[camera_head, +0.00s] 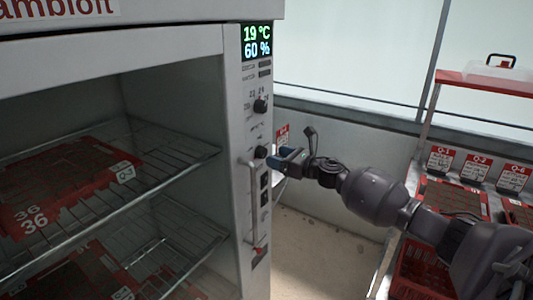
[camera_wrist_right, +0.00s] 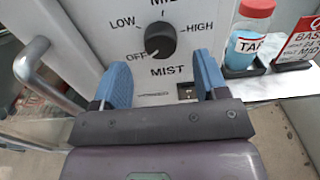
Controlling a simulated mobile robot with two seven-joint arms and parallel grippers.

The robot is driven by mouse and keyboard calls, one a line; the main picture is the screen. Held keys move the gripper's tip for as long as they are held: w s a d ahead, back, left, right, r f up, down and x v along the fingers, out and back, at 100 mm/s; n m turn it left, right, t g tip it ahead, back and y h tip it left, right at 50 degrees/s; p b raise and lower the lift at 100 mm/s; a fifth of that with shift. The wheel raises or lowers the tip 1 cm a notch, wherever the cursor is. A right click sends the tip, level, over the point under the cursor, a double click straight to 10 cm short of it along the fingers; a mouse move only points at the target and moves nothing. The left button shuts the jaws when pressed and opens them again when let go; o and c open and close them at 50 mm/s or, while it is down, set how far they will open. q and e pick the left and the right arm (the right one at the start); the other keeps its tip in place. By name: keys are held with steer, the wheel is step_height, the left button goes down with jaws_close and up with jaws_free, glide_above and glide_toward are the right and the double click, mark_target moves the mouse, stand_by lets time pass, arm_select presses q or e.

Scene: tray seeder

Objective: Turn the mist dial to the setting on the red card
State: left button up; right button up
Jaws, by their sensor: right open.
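The mist dial (camera_wrist_right: 160,40) is a black round knob on the cabinet's white panel, with OFF, LOW, a cut-off top label and HIGH around it and MIST below. Its pale mark seems to point down-left, towards OFF. In the head view the dial (camera_head: 262,152) is the lower knob. My right gripper (camera_wrist_right: 157,80) is open, its blue fingers apart just below the dial, with nothing between them; in the head view it (camera_head: 282,157) is close to the panel. The red card (camera_wrist_right: 302,42) stands at right, partly cut off; a lower line seems to read MID. My left gripper is out of view.
A handle (camera_wrist_right: 45,70) sticks out left of the dial. A red-capped jar (camera_wrist_right: 250,35) stands on a shelf at right. Another knob (camera_head: 260,106) sits above, under the display (camera_head: 257,42) reading 19 °C and 60 %. A tray rack (camera_head: 455,190) stands at right.

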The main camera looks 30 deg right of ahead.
mark_target(265, 152)
steer(key=shift+x, duration=2.4)
steer(key=c, duration=0.9)
